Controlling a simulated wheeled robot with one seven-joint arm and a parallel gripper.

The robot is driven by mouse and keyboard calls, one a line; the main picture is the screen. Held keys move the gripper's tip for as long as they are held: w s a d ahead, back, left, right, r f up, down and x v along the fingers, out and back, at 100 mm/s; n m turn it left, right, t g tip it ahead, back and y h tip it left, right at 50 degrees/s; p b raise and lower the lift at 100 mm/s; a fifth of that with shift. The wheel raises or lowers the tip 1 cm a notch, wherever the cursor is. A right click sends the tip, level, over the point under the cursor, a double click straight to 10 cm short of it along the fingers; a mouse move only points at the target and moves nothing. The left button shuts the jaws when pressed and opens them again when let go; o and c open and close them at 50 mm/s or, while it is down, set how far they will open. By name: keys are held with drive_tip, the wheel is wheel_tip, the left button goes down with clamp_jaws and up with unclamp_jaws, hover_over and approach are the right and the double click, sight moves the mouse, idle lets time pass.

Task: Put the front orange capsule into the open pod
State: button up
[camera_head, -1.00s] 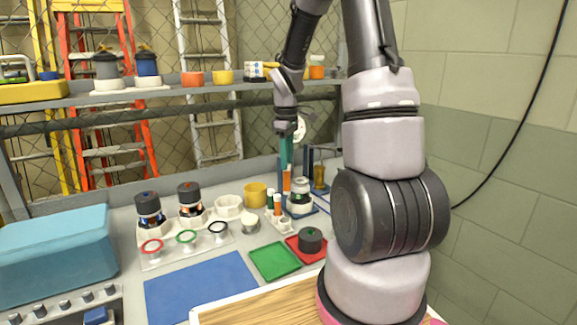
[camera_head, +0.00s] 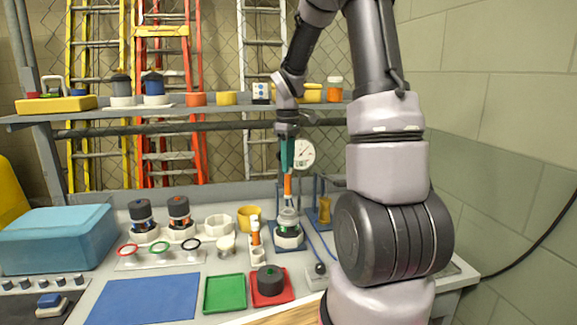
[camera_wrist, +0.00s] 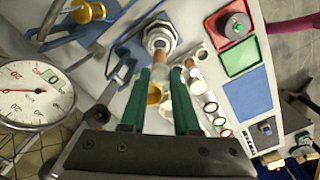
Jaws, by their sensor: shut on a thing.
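My gripper (camera_head: 288,170) has teal fingers pointing down and is shut on an orange capsule (camera_head: 288,186), held upright. The open pod (camera_head: 289,228), a clear-topped cylinder in a white collar on a blue base, stands directly below the capsule in the head view. The capsule's lower end is close to the pod's mouth; I cannot tell whether it is inside. In the wrist view the pod (camera_wrist: 160,38) lies just beyond the fingertips (camera_wrist: 160,72), which partly hide the capsule. Another orange capsule (camera_head: 256,237) stands in a white rack (camera_head: 257,256) left of the pod.
A dark lid (camera_head: 269,281) rests on a red tray (camera_head: 288,291), beside an empty green tray (camera_head: 225,294). Two closed pods (camera_head: 141,218) stand at left. A blue stand with a yellow part (camera_head: 324,211) is right of the pod. A shelf (camera_head: 200,108) runs behind.

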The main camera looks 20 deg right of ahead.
hover_over(288, 197)
drive_tip(key=w, duration=0.1)
drive_tip(key=shift+d+f, duration=0.15)
drive_tip(key=shift+f, duration=0.9)
drive_tip(key=shift+d+f, duration=0.1)
drive_tip(key=shift+f, duration=0.95)
drive_tip(key=shift+f, duration=0.1)
drive_tip(key=shift+f, duration=0.7)
drive_tip(key=shift+f, duration=0.4)
drive_tip(key=shift+f, duration=0.45)
drive_tip(key=shift+f, duration=0.35)
drive_tip(key=shift+f, duration=0.5)
drive_tip(key=shift+f, duration=0.45)
drive_tip(key=shift+f, duration=0.5)
